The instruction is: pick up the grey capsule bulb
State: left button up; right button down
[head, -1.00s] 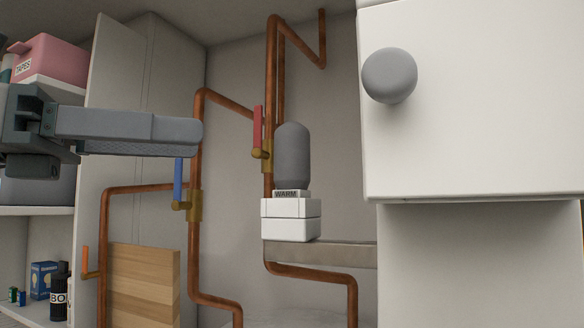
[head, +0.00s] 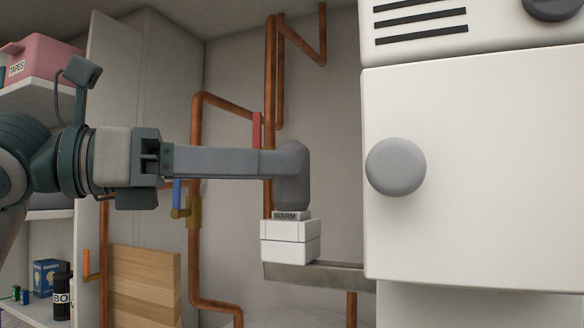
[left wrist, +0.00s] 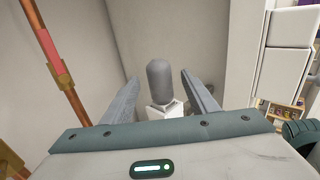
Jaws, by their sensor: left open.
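The grey capsule bulb (head: 294,190) stands upright on a white block-like holder (head: 290,242) with a WARM label (head: 286,216). In the left wrist view the bulb (left wrist: 159,82) is between the two fingers of my left gripper (left wrist: 160,84), with gaps on both sides. My left gripper (head: 290,162) reaches in from the left in the head view. Its near finger covers part of the bulb there. It is open and not closed on the bulb. My right gripper is not in view.
A white cabinet (head: 470,230) with a round grey knob (head: 395,167) stands close on the right. Copper pipes (head: 198,258) with a red lever (head: 257,130) and a blue lever (head: 177,195) run behind my arm. A wooden board (head: 145,285) leans at lower left.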

pick_arm(q)
jog(key=p+x, duration=0.1)
jog(key=x, duration=0.1)
jog(key=shift+w+d, duration=0.15)
jog(key=shift+d, duration=0.2)
jog(key=shift+w+d+r+p, duration=0.15)
jog(key=shift+d+p, duration=0.25)
jog(key=shift+p, duration=0.05)
jog(key=shift+w+d+r+p, duration=0.1)
jog(key=shift+w+d+p, duration=0.05)
jog(key=shift+d+p, duration=0.25)
jog(key=p+x, duration=0.2)
jog(key=shift+w+d, duration=0.15)
jog(key=shift+d, duration=0.1)
jog(key=shift+w+d+f, duration=0.2)
jog(key=shift+d, duration=0.25)
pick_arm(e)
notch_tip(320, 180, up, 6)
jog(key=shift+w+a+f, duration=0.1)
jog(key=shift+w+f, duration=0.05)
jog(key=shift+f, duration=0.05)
pick_arm(q)
jog(key=shift+c, duration=0.6)
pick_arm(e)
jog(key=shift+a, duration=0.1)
pick_arm(q)
jog(key=c, duration=1)
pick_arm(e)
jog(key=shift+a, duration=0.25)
